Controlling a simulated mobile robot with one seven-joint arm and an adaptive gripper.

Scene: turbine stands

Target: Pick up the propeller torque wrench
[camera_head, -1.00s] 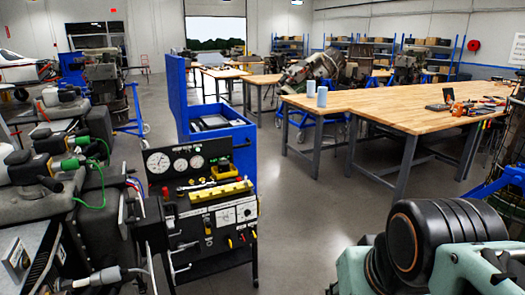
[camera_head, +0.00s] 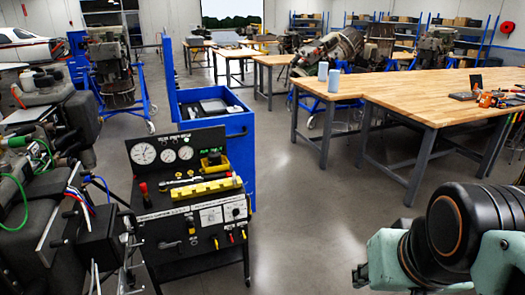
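No tool can be named with certainty as the propeller torque wrench. A long thin tool (camera_head: 186,180) lies on the ledge of a black gauge cart, behind a yellow block (camera_head: 208,189); it is too small to identify. Small orange and dark tools (camera_head: 492,99) lie at the right end of the wooden workbench (camera_head: 420,97), also too small to tell apart. My arm (camera_head: 465,235), teal and black, fills the lower right corner. No gripper fingers can be made out, and nothing held shows.
The black gauge cart (camera_head: 150,220) stands at left centre, before a blue cabinet (camera_head: 240,150). Dark engines (camera_head: 45,190) crowd the left side. Grey floor (camera_head: 300,215) is clear between cart and bench.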

